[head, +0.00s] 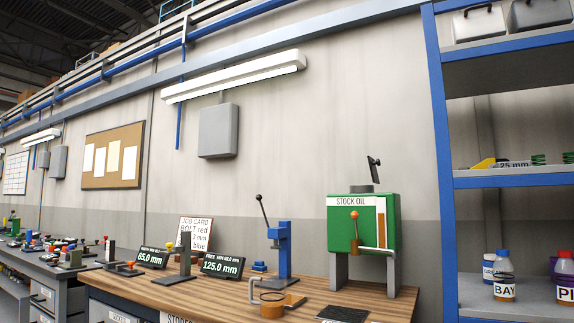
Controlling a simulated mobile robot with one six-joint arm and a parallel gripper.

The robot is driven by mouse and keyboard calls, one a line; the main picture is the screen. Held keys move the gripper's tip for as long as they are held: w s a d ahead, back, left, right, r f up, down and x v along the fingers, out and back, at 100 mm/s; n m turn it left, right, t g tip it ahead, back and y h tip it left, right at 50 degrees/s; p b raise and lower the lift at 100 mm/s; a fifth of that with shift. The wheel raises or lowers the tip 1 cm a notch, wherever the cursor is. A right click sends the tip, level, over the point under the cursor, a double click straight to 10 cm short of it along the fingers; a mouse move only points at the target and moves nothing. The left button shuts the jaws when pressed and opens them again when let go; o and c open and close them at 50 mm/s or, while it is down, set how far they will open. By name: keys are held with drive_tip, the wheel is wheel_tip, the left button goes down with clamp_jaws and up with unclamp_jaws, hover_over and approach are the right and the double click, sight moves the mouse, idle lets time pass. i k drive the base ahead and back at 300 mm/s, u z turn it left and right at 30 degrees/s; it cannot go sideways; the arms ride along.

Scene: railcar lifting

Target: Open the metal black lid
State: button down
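A green tank marked STOCK OIL (345,232) stands on grey legs at the right end of the wooden bench. A small black lid-like piece (374,168) stands steeply tilted above a dark round neck (362,188) on the tank's top. It looks raised off the neck, seen nearly edge-on; its hinge is too small to make out. On the tank's front are a lever with an orange knob (354,215) and an orange level strip (381,222). My gripper is not in view.
The wooden bench (340,298) also holds a blue press (283,250), an orange cup (272,305), a dark mat (342,314) and two displays. A blue-framed shelf (445,150) with bottles and boxes rises close to the tank's right.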

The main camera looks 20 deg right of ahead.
sight(372, 167)
drive_tip(key=z, duration=1)
drive_tip(key=i, duration=0.95)
drive_tip(key=u, duration=0.05)
